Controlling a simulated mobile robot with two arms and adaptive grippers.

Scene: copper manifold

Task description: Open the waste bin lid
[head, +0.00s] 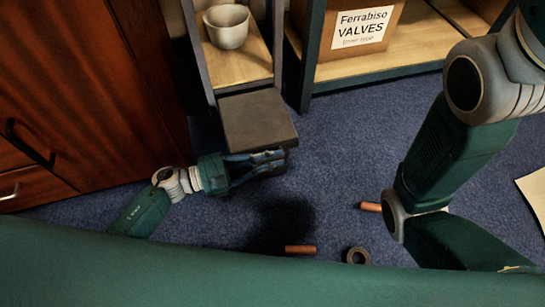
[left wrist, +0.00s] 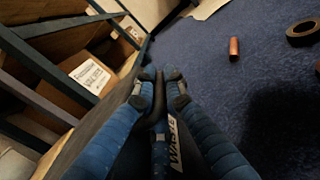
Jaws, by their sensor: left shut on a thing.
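The waste bin's dark grey, square lid (head: 258,118) shows in the head view, below the shelf with the white pot. It looks flat and closed down. My left gripper (head: 277,158) comes in from the left at the lid's near edge. In the left wrist view its blue fingers (left wrist: 160,88) are shut on a dark edge that appears to be the lid's. A white label reading "WASTE" (left wrist: 175,145) shows between the fingers. The bin's body is mostly hidden under the lid and behind the gripper. My right arm is at the right; its gripper is out of view.
A wooden cabinet (head: 90,90) stands left of the bin. Shelving with a white pot (head: 227,27) and a carton marked "VALVES" (head: 362,28) stands behind. Copper pieces (head: 300,250) and a ring (head: 358,256) lie on the blue carpet (head: 335,170), otherwise open near the bin.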

